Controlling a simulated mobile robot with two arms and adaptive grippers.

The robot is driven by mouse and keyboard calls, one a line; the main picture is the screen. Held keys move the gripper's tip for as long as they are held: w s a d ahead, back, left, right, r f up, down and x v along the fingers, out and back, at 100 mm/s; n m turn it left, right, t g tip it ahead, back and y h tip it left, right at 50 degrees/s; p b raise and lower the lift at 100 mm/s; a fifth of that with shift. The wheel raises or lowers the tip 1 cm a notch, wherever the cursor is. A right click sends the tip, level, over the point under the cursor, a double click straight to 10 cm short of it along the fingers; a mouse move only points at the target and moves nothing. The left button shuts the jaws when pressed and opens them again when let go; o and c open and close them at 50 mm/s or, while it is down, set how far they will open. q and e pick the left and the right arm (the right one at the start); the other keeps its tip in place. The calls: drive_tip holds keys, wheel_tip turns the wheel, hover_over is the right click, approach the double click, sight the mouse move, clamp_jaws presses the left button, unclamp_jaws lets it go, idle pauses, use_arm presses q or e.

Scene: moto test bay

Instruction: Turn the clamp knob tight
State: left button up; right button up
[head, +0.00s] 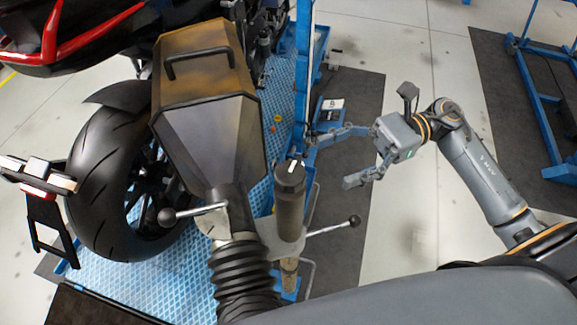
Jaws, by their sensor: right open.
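A black knob (290,176) with a white mark on its top sits on an upright dark post in the lower middle of the head view. I take it to be the clamp knob; how tight it is cannot be seen. My right gripper (335,160) is to the right of the knob and a little above it in the picture. Its two fingers are spread and point left, with nothing between them. It does not touch the knob. My left gripper is not in view.
A brown-grey exhaust hood (205,90) with a bellows hose (243,275) stands left of the knob, beside a motorcycle's rear wheel (115,185). Ball-ended levers (335,228) stick out on both sides. A blue post (303,70) rises behind. Open floor (400,235) lies at right.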

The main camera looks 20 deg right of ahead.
sight(304, 171)
drive_tip(key=a, duration=0.2)
drive_tip(key=a+p, duration=0.1)
drive_tip(key=a, duration=0.2)
drive_tip(key=a+p, duration=0.1)
drive_tip(key=a, duration=0.2)
drive_tip(key=shift+s+r, duration=0.15)
drive_tip(key=shift+s, duration=0.2)
drive_tip(key=shift+a+p, duration=0.4)
drive_tip(key=shift+a, duration=0.3)
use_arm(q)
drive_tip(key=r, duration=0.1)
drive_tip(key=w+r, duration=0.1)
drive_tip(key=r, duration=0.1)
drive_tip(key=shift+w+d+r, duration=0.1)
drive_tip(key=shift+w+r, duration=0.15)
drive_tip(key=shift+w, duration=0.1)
use_arm(e)
drive_tip(key=shift+c, duration=0.6)
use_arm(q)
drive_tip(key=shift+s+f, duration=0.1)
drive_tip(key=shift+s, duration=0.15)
use_arm(e)
drive_tip(key=shift+f, duration=0.2)
drive_tip(key=c, duration=1.1)
